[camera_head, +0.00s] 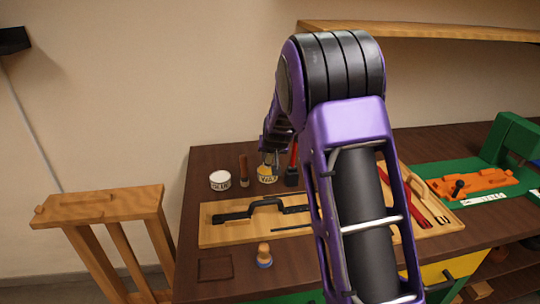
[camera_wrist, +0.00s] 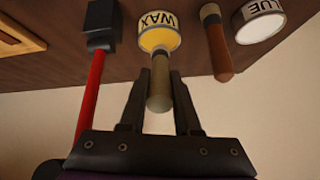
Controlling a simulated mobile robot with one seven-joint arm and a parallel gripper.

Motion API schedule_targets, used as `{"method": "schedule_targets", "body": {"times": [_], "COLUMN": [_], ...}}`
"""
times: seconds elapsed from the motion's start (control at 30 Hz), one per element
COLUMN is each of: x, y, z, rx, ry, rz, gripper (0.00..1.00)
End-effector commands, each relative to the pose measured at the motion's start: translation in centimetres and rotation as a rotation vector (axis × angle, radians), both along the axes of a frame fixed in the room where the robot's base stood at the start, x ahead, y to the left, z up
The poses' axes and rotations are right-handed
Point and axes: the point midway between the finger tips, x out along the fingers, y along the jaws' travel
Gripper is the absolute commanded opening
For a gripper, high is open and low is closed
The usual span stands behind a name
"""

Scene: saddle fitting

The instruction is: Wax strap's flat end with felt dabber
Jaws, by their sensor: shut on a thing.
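My gripper (camera_wrist: 160,77) is shut on the felt dabber (camera_wrist: 159,92), a greyish-brown rounded handle between the two fingers. The dabber's far end meets the yellow wax in the wax pot (camera_wrist: 161,24); whether it dips in or is just above, I cannot tell. In the head view the wax pot (camera_head: 267,177) stands at the back of the table, right under my gripper (camera_head: 269,160). The black strap (camera_head: 268,203) lies on a pale wooden board (camera_head: 213,237), with a flat part at left and a raised curve in the middle. My arm hides its right side.
A white glue pot (camera_head: 220,180), a wooden-handled tool (camera_head: 243,169) and a red-handled tool with a black head (camera_head: 291,176) stand close around the wax pot. A small wooden knob with a blue base (camera_head: 264,256) stands in front of the board. A wooden stand (camera_head: 100,206) is at left.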

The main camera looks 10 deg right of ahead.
Motion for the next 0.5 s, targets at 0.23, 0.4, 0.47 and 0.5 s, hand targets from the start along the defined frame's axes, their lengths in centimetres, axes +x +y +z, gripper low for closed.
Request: {"method": "schedule_targets", "body": {"times": [0.23,0.4,0.47,0.5], "x": [0.00,0.01,0.00,0.01], "y": [0.00,-0.01,-0.01,0.00], "z": [-0.37,-0.58,-0.65,-0.70], "rx": [0.000,0.000,0.000,0.000], "ry": [0.000,0.000,0.000,0.000], "rz": [0.000,0.000,0.000,0.000], "gripper": [0.00,0.00,0.00,0.00]}}
